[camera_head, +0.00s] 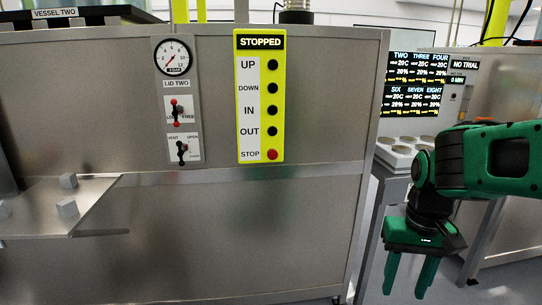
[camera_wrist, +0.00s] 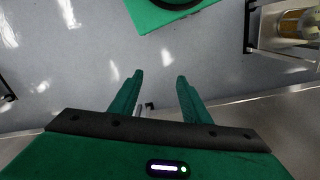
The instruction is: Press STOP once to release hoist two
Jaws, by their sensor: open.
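The yellow hoist control panel (camera_head: 259,97) is on the steel front of vessel two in the head view. Its top sign (camera_head: 260,43) reads STOPPED. Black buttons for UP, DOWN, IN and OUT run down its right side. The red STOP button (camera_head: 272,155) is at the bottom. My gripper (camera_head: 408,276) hangs at the lower right of the head view, fingers pointing down, well to the right of the panel and lower than it. In the wrist view my gripper (camera_wrist: 158,85) is open and empty above the floor. The panel does not show in the wrist view.
A pressure gauge (camera_head: 173,57) and the LID TWO levers (camera_head: 182,130) are left of the panel. A metal shelf (camera_head: 95,190) with small grey cubes juts out at the left. A tray with round recesses (camera_head: 400,152) and status screens (camera_head: 412,82) are behind my arm.

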